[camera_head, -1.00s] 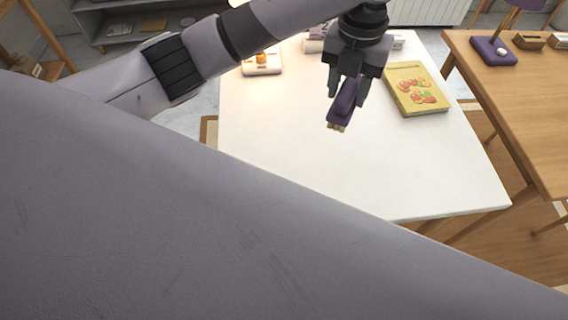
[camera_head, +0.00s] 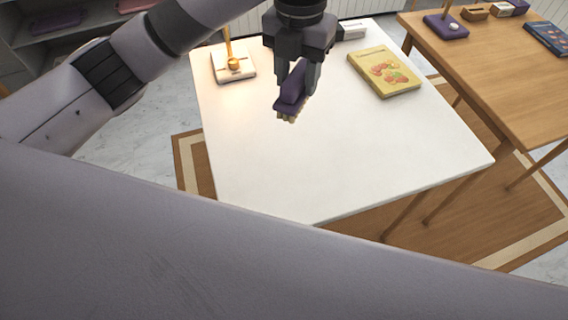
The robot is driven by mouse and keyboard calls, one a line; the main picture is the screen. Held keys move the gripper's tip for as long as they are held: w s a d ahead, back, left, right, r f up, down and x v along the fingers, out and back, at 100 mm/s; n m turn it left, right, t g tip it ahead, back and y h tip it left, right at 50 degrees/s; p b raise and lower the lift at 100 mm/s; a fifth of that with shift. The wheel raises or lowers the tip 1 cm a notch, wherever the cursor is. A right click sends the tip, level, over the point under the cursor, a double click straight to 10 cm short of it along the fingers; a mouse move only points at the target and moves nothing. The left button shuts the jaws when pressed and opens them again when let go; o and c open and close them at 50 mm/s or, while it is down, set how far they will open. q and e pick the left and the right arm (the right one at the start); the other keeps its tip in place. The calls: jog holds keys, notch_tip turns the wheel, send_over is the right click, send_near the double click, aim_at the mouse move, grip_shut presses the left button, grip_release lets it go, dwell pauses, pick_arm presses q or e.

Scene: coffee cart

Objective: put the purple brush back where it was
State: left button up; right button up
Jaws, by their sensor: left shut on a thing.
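The purple brush (camera_head: 290,93) has a dark purple body and pale bristles at its lower end. My left gripper (camera_head: 293,85) comes in from the upper left and is shut on the brush. It holds the brush tilted, bristles downward, over the back part of the white table (camera_head: 340,165). The brush appears to be above the tabletop; the exact height is hard to tell. My right gripper is not in the picture.
A yellow book (camera_head: 384,72) lies on the white table, right of the gripper. A lit lamp with a white base (camera_head: 232,68) stands at the back left. A wooden table (camera_head: 490,75) with a purple lamp base (camera_head: 446,27) is at the right. The white table's front is clear.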

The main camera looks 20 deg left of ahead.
pick_arm(q)
jog(key=shift+s+a, duration=0.2)
jog(key=shift+f, duration=0.3)
notch_tip(320, 180, down, 19)
jog(key=shift+f, duration=0.15)
jog(key=o, duration=1)
jog(key=shift+f, duration=0.15)
notch_tip(320, 180, up, 12)
jog(key=shift+r, duration=0.2)
jog(key=shift+s, duration=0.1)
